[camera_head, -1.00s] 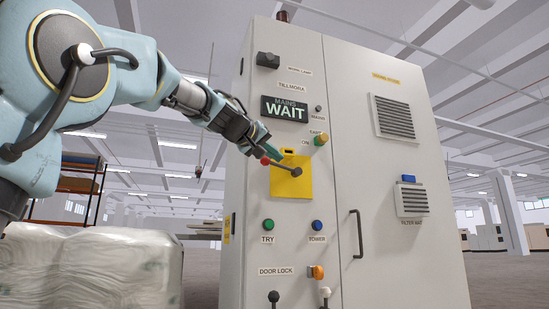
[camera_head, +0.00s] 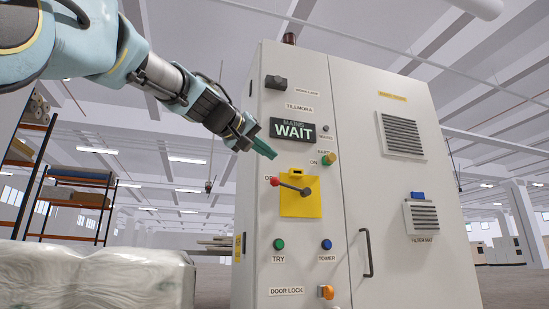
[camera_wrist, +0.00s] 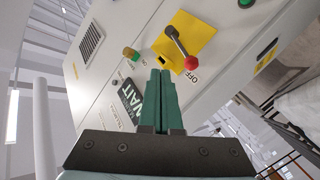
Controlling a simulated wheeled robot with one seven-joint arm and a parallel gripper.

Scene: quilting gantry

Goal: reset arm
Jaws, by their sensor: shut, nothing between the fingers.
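My gripper (camera_head: 267,151) is shut and empty, its green fingers pressed together. It hangs in front of the grey control cabinet (camera_head: 390,180), just above and left of the yellow plate (camera_head: 300,207). On that plate sits a rotary lever with a red knob (camera_head: 276,182), which points left towards a partly hidden OFF label. In the wrist view my gripper (camera_wrist: 162,75) points towards the yellow plate (camera_wrist: 203,50) and the red knob (camera_wrist: 191,62). The fingers look apart from the lever. The display (camera_head: 292,132) reads MAINS WAIT.
The cabinet front carries a green button (camera_head: 279,244), a blue button (camera_head: 326,244), an orange door-lock switch (camera_head: 325,292) and a door handle (camera_head: 366,253). A plastic-wrapped bale (camera_head: 95,280) stands at lower left. Shelving racks (camera_head: 80,185) stand behind it. Open air lies left of the cabinet.

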